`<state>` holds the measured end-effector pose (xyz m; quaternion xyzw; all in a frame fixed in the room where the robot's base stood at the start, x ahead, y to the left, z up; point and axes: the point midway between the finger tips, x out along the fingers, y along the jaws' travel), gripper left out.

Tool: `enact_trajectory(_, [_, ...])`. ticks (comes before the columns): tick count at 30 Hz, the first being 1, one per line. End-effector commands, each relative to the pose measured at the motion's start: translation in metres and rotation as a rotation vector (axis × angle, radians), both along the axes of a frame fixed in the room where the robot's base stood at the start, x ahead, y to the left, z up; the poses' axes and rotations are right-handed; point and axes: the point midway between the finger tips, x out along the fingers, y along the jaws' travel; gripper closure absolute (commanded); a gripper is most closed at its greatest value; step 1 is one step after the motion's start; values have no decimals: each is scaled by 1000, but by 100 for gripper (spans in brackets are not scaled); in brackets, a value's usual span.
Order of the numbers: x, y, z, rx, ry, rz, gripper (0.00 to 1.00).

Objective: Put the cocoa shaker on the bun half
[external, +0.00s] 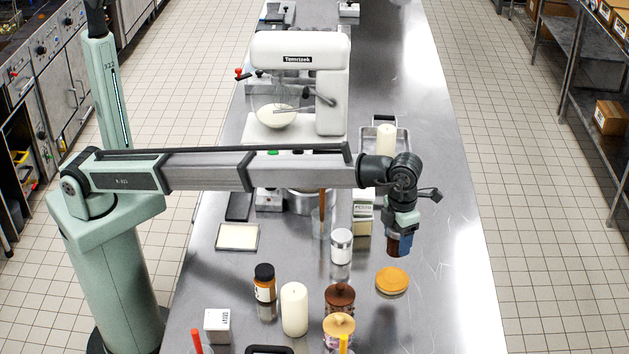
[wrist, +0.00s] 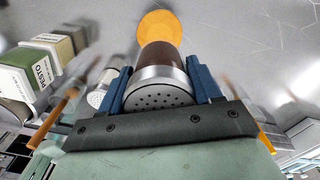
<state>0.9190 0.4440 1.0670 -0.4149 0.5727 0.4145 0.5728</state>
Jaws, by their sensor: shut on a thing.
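My gripper (external: 403,239) is shut on the cocoa shaker, a brown cylinder with a silver perforated lid. In the wrist view the shaker (wrist: 160,62) sits between the blue fingers (wrist: 158,88), its holed lid toward the camera. In the external view only a small brown part of the shaker (external: 392,244) shows beside the fingers. The bun half (external: 393,280) is a flat orange-tan round on the steel counter, just below the gripper in the picture. It also shows in the wrist view (wrist: 163,22), past the shaker's far end, which partly covers it. The shaker appears held above the counter, apart from the bun.
A white shaker with a silver lid (external: 341,246) stands left of the bun half. The counter (external: 445,290) right of the bun is clear.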

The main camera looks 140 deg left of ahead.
Motion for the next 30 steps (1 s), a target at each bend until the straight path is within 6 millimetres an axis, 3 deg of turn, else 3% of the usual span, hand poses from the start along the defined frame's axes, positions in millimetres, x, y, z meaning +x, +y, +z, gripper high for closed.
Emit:
enact_trajectory(7, [-1, -1, -40, -1, 1, 3, 73])
enact_trajectory(21, [-1, 0, -84, 0, 0, 4, 73])
enact_trajectory(30, [0, 0, -87, 1, -1, 4, 73])
